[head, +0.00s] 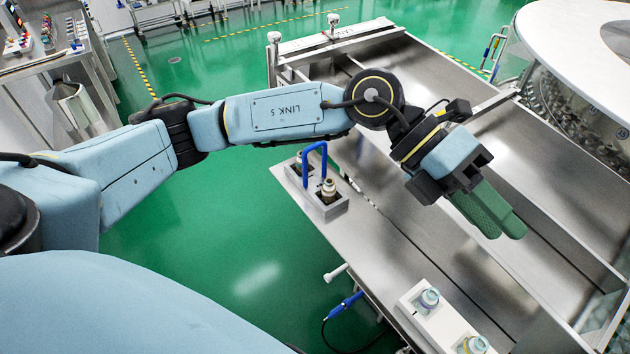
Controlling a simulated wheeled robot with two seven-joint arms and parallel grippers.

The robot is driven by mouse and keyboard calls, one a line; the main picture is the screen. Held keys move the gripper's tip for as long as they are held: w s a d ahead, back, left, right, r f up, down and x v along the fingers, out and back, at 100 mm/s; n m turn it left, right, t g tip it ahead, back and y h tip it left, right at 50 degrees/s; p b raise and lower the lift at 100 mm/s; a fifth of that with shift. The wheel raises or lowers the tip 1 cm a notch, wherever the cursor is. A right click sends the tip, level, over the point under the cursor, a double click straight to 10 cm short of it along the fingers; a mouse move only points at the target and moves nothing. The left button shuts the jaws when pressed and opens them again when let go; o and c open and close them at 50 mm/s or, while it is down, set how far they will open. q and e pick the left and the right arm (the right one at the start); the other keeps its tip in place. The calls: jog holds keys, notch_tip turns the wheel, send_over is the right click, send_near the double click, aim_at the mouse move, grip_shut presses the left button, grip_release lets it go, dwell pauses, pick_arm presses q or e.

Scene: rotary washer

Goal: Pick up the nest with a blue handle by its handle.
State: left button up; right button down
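The nest with a blue handle (331,210) is a small light grey block on the left edge of the steel table. It holds two metal-and-tan fittings. Its blue handle (324,151) is an upright arch standing between the fittings. My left gripper (506,228) has green fingers and hangs over the table, well to the right of the nest and apart from it. Its fingers lie side by side with no visible gap and nothing seen between them. My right gripper is not in view.
A white block (417,305) with blue-topped fittings sits at the table's near edge. The steel table (385,250) has long slots and clear surface between the nest and my gripper. A large round washer (575,110) stands at the right. Green floor lies left.

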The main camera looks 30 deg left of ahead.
pick_arm(q)
jog(key=w+a+f+t+y, duration=0.2)
jog(key=w+a+f+y, duration=0.25)
jog(key=a+y, duration=0.4)
jog(key=n+t+y, duration=0.2)
jog(key=y, duration=0.5)
send_near(317, 144)
jog(key=shift+g, duration=0.3)
jog(key=f+p, duration=0.1)
jog(key=f, duration=0.2)
jog(key=a+f, duration=0.1)
jog(key=f, duration=0.2)
jog(key=w+a+f+p, duration=0.1)
jog(key=f, duration=0.2)
jog(key=shift+f+p, duration=0.25)
jog(key=shift+p, duration=0.1)
jog(key=shift+w+f, duration=0.1)
jog(key=shift+f, duration=0.4)
grip_shut()
